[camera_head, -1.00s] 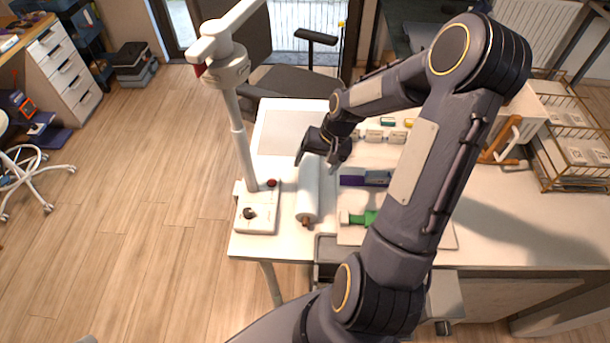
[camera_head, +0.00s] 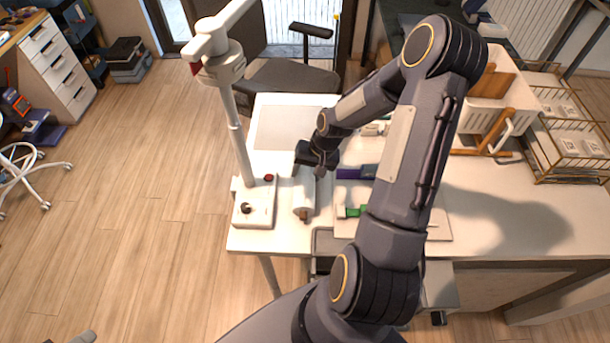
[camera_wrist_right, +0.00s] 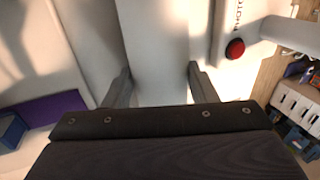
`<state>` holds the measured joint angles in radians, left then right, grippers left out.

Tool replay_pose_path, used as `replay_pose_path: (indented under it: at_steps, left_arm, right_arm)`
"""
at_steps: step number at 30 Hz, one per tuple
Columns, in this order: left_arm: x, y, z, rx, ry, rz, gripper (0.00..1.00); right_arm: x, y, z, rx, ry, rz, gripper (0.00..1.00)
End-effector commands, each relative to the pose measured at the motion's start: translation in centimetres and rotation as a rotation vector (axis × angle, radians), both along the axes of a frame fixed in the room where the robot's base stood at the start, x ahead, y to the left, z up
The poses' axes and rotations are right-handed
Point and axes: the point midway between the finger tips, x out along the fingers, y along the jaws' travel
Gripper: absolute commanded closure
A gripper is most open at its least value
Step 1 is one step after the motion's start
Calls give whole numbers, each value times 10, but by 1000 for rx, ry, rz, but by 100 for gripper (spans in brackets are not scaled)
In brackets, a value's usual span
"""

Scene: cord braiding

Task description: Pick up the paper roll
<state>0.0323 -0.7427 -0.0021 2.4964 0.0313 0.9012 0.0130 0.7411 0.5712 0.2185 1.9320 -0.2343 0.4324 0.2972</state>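The white paper roll (camera_head: 304,195) lies on the table with a brown core end toward the front, and my gripper covers its far part in the head view. My right gripper (camera_head: 310,172) is over that far part. In the right wrist view the pale roll (camera_wrist_right: 155,45) runs between the two spread fingers of my right gripper (camera_wrist_right: 158,85). One finger is on each side of it, and I cannot tell whether they touch it. Only a small grey piece, likely of my left gripper (camera_head: 75,338), shows at the bottom left edge.
A white stand base (camera_head: 254,213) with a red button and a tall post is just left of the roll. A purple box (camera_head: 350,173) and a green item (camera_head: 352,211) are to its right. A wire rack (camera_head: 570,150) stands at the far right.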

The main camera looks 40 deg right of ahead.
Motion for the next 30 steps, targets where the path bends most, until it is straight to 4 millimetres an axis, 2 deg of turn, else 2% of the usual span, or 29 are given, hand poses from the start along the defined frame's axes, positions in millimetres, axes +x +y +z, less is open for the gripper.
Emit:
replay_pose_path:
  at_steps: [1, 6, 17, 20, 23, 30]
  left_arm:
    - [0, 0, 0, 0, 0, 0, 64]
    - [0, 0, 0, 0, 0, 0, 64]
    - [0, 0, -2, 0, 0, 0, 64]
    - [0, 0, -6, 0, 0, 0, 64]
    - [0, 0, -11, 0, 0, 0, 64]
    - [0, 0, -15, 0, 0, 0, 64]
  right_arm:
    - [0, 0, 0, 0, 0, 0, 61]
    - [0, 0, 1, -1, -1, 0, 81]
    - [1, 0, 7, -2, -2, 0, 81]
    - [1, -1, 17, -3, -4, -1, 81]
    - [-3, -1, 37, -5, -6, -2, 81]
    - [-51, 1, 94, -8, -6, -5, 81]
